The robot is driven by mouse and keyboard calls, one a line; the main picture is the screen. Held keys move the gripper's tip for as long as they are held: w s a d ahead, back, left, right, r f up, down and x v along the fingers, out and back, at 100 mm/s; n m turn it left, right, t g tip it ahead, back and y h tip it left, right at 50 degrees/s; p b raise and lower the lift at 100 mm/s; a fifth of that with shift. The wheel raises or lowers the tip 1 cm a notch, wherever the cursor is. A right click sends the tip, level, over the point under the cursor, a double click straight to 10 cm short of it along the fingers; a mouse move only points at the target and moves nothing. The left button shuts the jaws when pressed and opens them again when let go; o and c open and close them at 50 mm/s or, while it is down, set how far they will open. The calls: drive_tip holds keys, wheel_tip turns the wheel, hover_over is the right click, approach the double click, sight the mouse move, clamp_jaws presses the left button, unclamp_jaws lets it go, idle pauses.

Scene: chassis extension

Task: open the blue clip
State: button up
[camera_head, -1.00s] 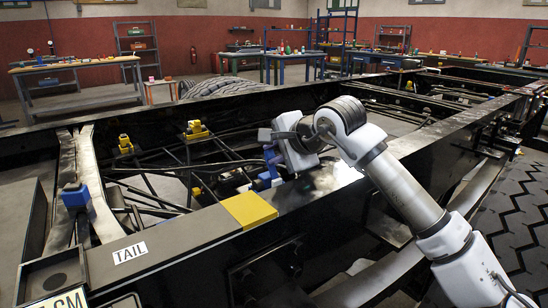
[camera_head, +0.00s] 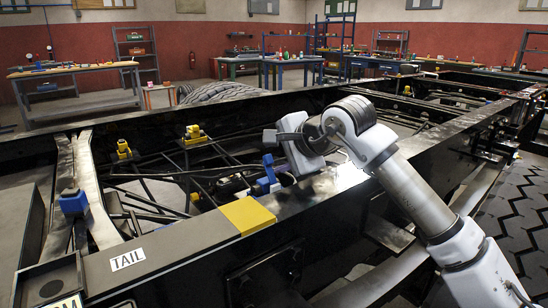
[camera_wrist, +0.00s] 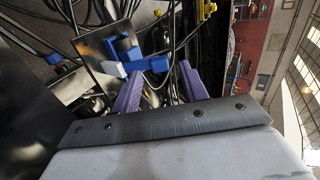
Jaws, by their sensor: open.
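A blue clip (camera_head: 267,178) sits by the inner side of the near chassis rail, just left of my gripper (camera_head: 296,168) in the head view. In the wrist view the blue clip (camera_wrist: 128,56), with brighter and darker blue parts, lies beyond the fingertips on a dark plate. My gripper (camera_wrist: 157,78) shows two purple fingers spread apart with nothing held between them. The clip's right end is close to the gap between the fingers; I cannot tell whether they touch. In the head view my wrist hides the fingers.
The black near rail (camera_head: 190,240) carries a yellow patch (camera_head: 247,214) and a TAIL label (camera_head: 128,258). Another blue part (camera_head: 73,202) stands at the left. Yellow-topped fittings (camera_head: 194,133) and dark cables fill the space between rails. Workbenches stand far behind.

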drive_tip(key=v, duration=1.1)
drive_tip(key=shift+s+d+r, duration=0.1)
drive_tip(key=shift+s+r, duration=0.1)
